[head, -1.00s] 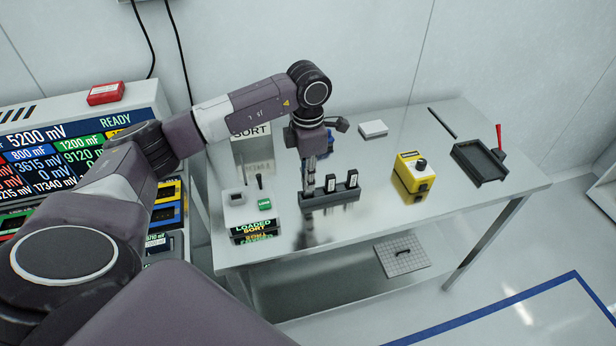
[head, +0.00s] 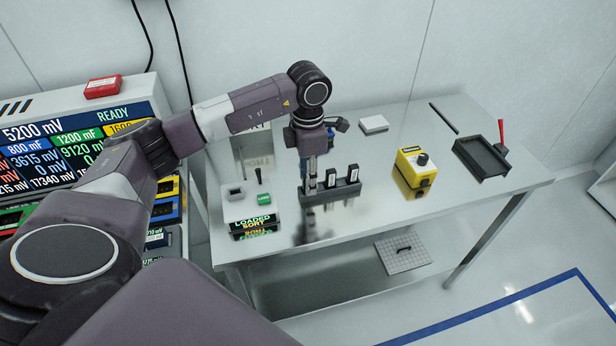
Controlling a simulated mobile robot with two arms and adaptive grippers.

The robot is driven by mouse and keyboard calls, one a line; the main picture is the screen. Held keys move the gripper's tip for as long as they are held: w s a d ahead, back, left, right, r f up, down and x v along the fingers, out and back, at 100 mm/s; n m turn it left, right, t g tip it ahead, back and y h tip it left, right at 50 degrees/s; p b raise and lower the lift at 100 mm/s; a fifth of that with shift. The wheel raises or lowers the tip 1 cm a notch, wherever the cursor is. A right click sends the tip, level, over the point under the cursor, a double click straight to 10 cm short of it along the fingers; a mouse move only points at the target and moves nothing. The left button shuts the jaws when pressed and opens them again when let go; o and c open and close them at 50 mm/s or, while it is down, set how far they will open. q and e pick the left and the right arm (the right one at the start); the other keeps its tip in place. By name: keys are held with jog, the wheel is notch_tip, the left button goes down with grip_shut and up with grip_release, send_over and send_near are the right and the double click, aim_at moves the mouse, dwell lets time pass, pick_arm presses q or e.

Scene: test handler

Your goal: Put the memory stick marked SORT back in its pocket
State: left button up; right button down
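My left gripper (head: 308,182) points straight down at the left end of a black rack (head: 335,191) on the steel table. Its fingers are narrow in this view. I cannot tell whether they hold a memory stick. Two dark memory sticks with white labels stand upright in the rack, the middle one (head: 330,178) and the right one (head: 353,173). Their labels are too small to read. A small light-coloured device (head: 236,193) to the left has a dark lever, a green button and a display reading LOADED SORT (head: 253,226). My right gripper is not in view.
A yellow box with a black knob (head: 415,172) stands right of the rack. A black tray (head: 481,158) lies at the far right, and a white block (head: 374,124) at the back. A partly hidden sign stands behind my arm. The table's middle front is clear.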

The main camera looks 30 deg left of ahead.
pick_arm(q)
jog(key=shift+r, duration=0.1)
notch_tip(320, 180, up, 12)
dwell(0.5)
jog(key=shift+f, duration=0.2)
dwell(0.8)
